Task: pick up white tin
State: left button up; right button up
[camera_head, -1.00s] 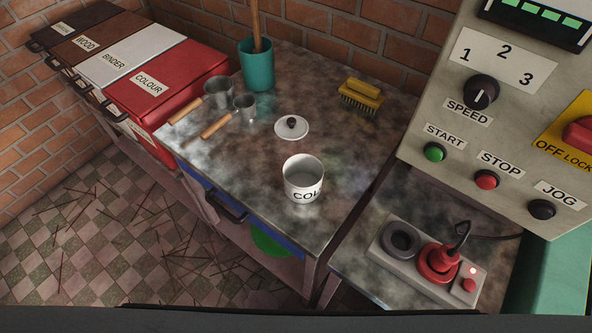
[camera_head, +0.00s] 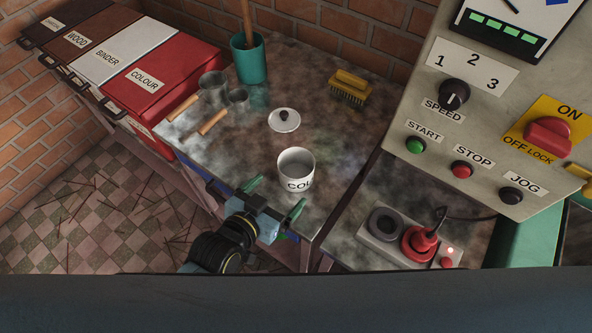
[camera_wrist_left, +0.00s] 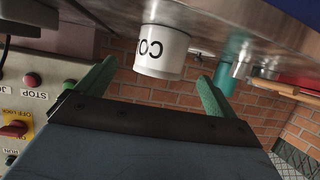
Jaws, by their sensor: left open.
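The white tin (camera_head: 296,171) stands upright and open-topped on the metal worktop, with black letters "COL" on its side. Its round white lid (camera_head: 284,120) with a dark knob lies on the worktop behind it. My left gripper (camera_head: 276,197) is open and empty at the front edge of the worktop, just in front of the tin and apart from it. In the left wrist view, the tin (camera_wrist_left: 162,50) appears upside down between and beyond the two green fingers (camera_wrist_left: 157,88). My right gripper is not in view.
Metal scoops with wooden handles (camera_head: 212,122), a teal pot (camera_head: 249,62) and a yellow brush (camera_head: 350,86) stand farther back. Labelled bins (camera_head: 160,82) are at left. A control panel (camera_head: 490,120) and a socket box with red plug (camera_head: 418,243) are at right.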

pick_arm(q)
jog(key=b, duration=0.1)
send_near(304, 164)
jog(key=x, duration=0.4)
jog(key=shift+w+d, duration=0.2)
jog(key=c, duration=1.2)
